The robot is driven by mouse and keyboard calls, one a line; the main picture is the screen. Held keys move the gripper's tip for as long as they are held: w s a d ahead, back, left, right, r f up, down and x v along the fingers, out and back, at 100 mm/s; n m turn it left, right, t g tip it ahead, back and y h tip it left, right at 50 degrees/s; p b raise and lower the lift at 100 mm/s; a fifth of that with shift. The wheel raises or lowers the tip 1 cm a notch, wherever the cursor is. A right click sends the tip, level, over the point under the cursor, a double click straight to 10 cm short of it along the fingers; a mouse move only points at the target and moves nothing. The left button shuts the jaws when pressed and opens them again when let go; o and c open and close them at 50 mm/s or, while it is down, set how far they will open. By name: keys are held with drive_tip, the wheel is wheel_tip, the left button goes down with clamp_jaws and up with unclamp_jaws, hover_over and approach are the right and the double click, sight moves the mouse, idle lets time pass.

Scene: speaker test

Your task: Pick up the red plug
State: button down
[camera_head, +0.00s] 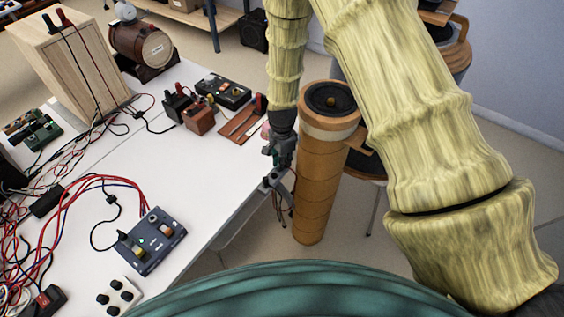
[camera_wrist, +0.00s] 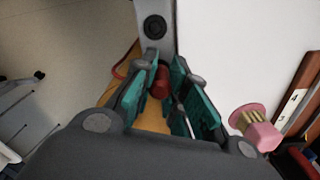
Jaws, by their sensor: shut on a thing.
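A small red plug (camera_wrist: 161,82) sits between the teal-padded fingers of my gripper (camera_wrist: 165,75) in the wrist view. My gripper is shut on it. In the head view my gripper (camera_head: 279,180) hangs pointing down at the right edge of the white table (camera_head: 212,167), and thin dark red leads hang below it. The plug itself cannot be made out clearly there. Other red plug tops show on the table, one at the wooden strip (camera_head: 243,121).
A tall orange-brown speaker column (camera_head: 312,190) stands right of my gripper. Black and brown terminal boxes (camera_head: 199,117), a blue switch box (camera_head: 151,241) and tangled cables crowd the table.

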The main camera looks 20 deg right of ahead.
drive_tip(key=shift+r+b, duration=0.3)
drive_tip(key=shift+r, duration=0.4)
drive_tip(key=shift+s+r+b, duration=0.1)
drive_tip(key=shift+r+b, duration=0.35)
drive_tip(key=shift+r, duration=0.4)
drive_tip(key=s+a+b, duration=0.1)
drive_tip(key=s+a, duration=0.2)
drive_tip(key=s, duration=0.4)
drive_tip(key=s+a+r+b, duration=0.1)
drive_tip(key=s+a+b, duration=0.1)
drive_tip(key=s, duration=0.5)
drive_tip(key=shift+s+a+r, duration=0.25)
drive_tip(key=shift+s+a, duration=0.1)
drive_tip(key=shift+a, duration=0.2)
drive_tip(key=shift+r, duration=0.15)
wheel_tip(320, 180, up, 14)
drive_tip(key=p, duration=1.2)
drive_tip(key=shift+r+p, duration=0.15)
drive_tip(key=shift+p, duration=0.2)
drive_tip(key=shift+d, duration=0.1)
